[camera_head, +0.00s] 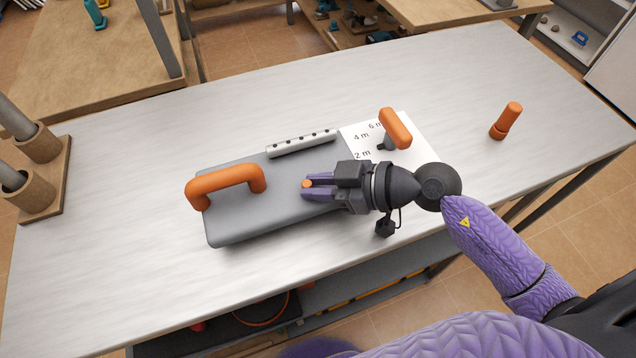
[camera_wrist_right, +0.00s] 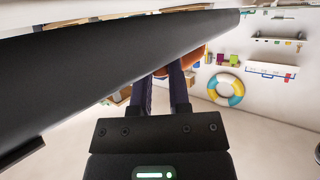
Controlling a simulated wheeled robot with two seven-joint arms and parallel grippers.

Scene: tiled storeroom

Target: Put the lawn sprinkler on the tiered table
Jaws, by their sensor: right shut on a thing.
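What looks like the lawn sprinkler is a wide grey slab (camera_head: 245,219) with an orange arched handle (camera_head: 225,181) and a pale bar with holes (camera_head: 301,143) along its far edge. My right gripper (camera_head: 307,188) lies over the slab, its purple fingers pointing left and shut on a small orange piece whose end shows at their tips. Whether that piece belongs to the slab cannot be told. In the right wrist view a dark grey body (camera_wrist_right: 110,57) runs close past the fingers (camera_wrist_right: 160,90), with orange behind them. My left gripper is not in view.
The long pale table (camera_head: 120,165) has a lower shelf holding things. A card with metre marks (camera_head: 360,137) and an orange-topped part (camera_head: 396,128) are right of the slab. The far side is clear.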

